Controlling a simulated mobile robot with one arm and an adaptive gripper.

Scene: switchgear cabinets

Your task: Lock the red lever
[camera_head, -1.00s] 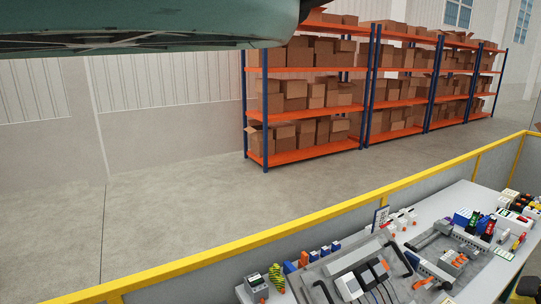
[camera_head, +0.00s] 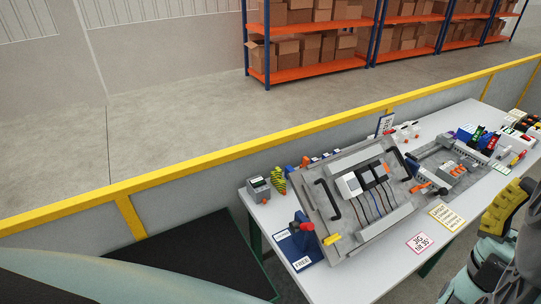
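The red lever (camera_head: 305,226) shows in the head view at the near left corner of the tilted grey jig plate. It stands on a dark blue base (camera_head: 289,243) on the white table. Beside it are a small label at the upper left, too small to read surely, and a white label reading FREE (camera_head: 302,263). I cannot tell which label the lever points to. Teal and dark parts of my arm show at the lower right, away from the lever.
The tilted jig plate (camera_head: 346,165) carries black handles, modules and cables. A grey-green device (camera_head: 258,189) stands at the table's left corner. A sign reads JIG tilt 35° (camera_head: 421,243). A yellow rail (camera_head: 230,154) runs behind the table. Shelves with boxes stand beyond.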

